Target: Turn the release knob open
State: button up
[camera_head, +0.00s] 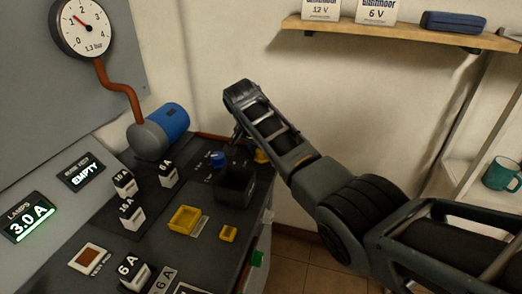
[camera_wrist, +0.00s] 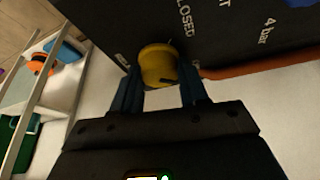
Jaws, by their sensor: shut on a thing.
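The release knob (camera_wrist: 158,62) is round and yellow in the wrist view, on the dark bench top beside the printed word CLOSED. My gripper (camera_wrist: 160,80) has its two dark fingers on either side of the knob and is shut on it. A small dark mark shows on the knob's near side, close to the right finger. In the head view a bit of yellow that looks like the knob (camera_head: 261,156) shows at the bench's far right corner, beside my arm. My gripper's fingers are mostly hidden there behind my wrist.
A blue knob (camera_head: 217,159) and a dark open box (camera_head: 235,186) stand left of my gripper. A yellow tray (camera_head: 184,219), several labelled fuse blocks and a blue cylinder (camera_head: 170,122) are farther left. A shelf (camera_head: 400,32) hangs above.

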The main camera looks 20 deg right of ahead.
jog(key=shift+d, duration=0.1)
dwell(0.3)
jog(key=o, duration=1)
jog(key=shift+o, duration=0.2)
jog(key=v, duration=0.7)
jog(key=shift+r, duration=0.35)
